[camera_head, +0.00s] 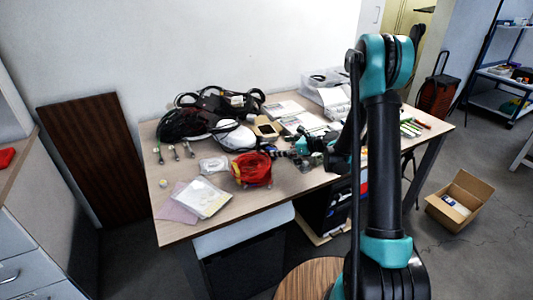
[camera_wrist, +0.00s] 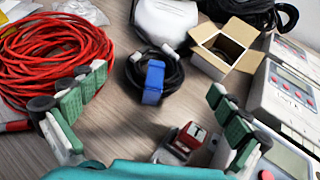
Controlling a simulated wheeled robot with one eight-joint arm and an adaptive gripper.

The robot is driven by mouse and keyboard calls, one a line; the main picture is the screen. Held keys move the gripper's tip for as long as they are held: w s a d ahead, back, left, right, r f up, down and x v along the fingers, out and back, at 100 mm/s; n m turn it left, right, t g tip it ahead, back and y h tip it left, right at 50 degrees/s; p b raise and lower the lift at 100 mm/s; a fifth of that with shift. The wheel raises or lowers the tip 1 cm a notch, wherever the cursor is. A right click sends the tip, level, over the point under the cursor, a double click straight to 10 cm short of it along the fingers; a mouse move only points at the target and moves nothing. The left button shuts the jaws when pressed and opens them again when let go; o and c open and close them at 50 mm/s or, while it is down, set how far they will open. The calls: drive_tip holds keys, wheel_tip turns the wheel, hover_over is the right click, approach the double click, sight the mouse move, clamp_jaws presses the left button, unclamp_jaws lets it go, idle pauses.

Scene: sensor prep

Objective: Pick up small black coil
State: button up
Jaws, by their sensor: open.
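A small black coil (camera_wrist: 174,78) with a blue strap (camera_wrist: 153,82) around its near side lies on the wooden table, near the middle of the wrist view. In the head view the coil (camera_head: 270,149) is a small dark shape just behind the red cable coil. My gripper (camera_wrist: 150,108) is open and empty, with its green-padded fingers spread to the left and right on the near side of the coil. The gripper also shows in the head view (camera_head: 299,152), to the right of the coil.
A red cable coil (camera_wrist: 50,58) lies left of the black coil. A white rounded device (camera_wrist: 165,20) is behind it. An open cardboard box (camera_wrist: 226,48) and grey meters (camera_wrist: 290,92) stand to the right. A small red-topped part (camera_wrist: 190,136) sits near the right finger.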

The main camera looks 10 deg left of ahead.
sight(269, 148)
drive_tip(key=shift+s+f+x, duration=0.1)
drive_tip(key=shift+f+x, duration=0.05)
drive_tip(key=shift+x, duration=1.25)
drive_tip(key=shift+s+f+x, duration=0.1)
drive_tip(key=shift+s+x, duration=0.05)
drive_tip(key=shift+x, duration=1.2)
drive_tip(key=c, duration=1.2)
